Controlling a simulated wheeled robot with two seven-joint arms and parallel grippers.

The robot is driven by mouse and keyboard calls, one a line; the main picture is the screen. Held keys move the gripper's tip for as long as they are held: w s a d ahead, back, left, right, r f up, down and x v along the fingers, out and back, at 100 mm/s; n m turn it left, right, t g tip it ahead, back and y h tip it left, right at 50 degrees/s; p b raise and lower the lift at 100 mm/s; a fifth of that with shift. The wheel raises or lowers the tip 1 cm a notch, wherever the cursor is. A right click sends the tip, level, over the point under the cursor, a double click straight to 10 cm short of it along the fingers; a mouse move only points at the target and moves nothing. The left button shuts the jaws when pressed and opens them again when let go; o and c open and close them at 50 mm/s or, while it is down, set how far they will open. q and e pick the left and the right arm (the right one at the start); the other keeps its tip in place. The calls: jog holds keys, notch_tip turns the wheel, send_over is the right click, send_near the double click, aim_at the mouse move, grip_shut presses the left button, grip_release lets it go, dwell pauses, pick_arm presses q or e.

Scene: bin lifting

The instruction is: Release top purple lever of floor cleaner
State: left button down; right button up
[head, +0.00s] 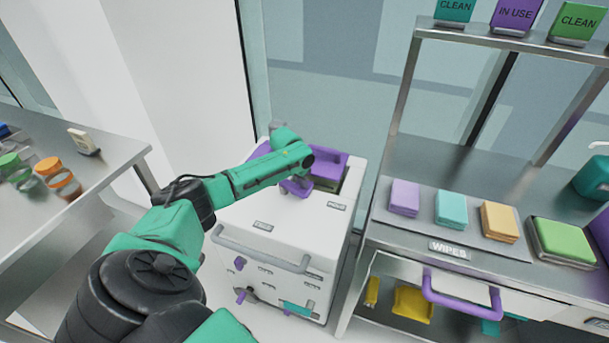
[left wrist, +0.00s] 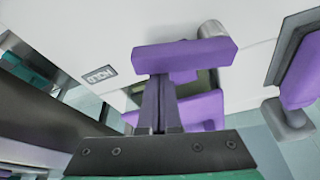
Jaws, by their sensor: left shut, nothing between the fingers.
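The white floor cleaner (head: 245,206) stands on the floor at the middle of the head view, with purple parts (head: 328,162) around an opening in its top. In the left wrist view a purple lever (left wrist: 190,56) with a broad bar lies just ahead of my fingertips, near a grey cylinder. My left gripper (left wrist: 159,82) is shut with nothing between its fingers. The fingertips overlap the lever's bar; I cannot tell if they touch it. In the head view my left gripper (head: 298,186) is over the cleaner's top and partly hides it. My right gripper is not in view.
A metal wipes station (head: 448,249) with coloured cloth stacks stands close to the cleaner's right. A metal table (head: 105,165) with coloured jars is at the left. Another purple handle (left wrist: 300,72) shows at the right of the left wrist view. A wall and glass panel stand behind.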

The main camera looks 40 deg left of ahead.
aim_at(298, 192)
pick_arm(q)
jog(key=s+m+p, duration=0.1)
jog(key=s+m+h+p, duration=0.1)
jog(key=shift+d+r+m, duration=0.1)
jog(key=shift+r+m, duration=0.1)
jog(key=shift+m, duration=0.2)
jog(key=m, duration=0.1)
jog(key=s+m, duration=0.1)
jog(key=shift+s+f+m+h, duration=0.15)
jog(key=shift+s+m+h, duration=0.15)
jog(key=shift+m+h, duration=0.1)
jog(key=m, duration=0.1)
jog(key=s+m+g, duration=0.1)
jog(key=shift+s+a+f+m+h, duration=0.1)
jog(key=shift+s+a+m+h, duration=0.2)
jog(key=shift+a+m, duration=0.1)
jog(key=shift+s+a+m+h+b, duration=0.25)
jog(key=shift+s+m+b, duration=0.25)
jog(key=shift+m, duration=0.3)
jog(key=shift+s+a+m+g, duration=0.3)
jog(key=shift+s+m+g, duration=0.1)
jog(key=shift+m, duration=0.5)
jog(key=shift+s+a, duration=0.6)
jog(key=shift+a, duration=0.05)
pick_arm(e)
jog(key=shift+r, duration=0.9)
pick_arm(q)
jog(key=shift+a, duration=0.1)
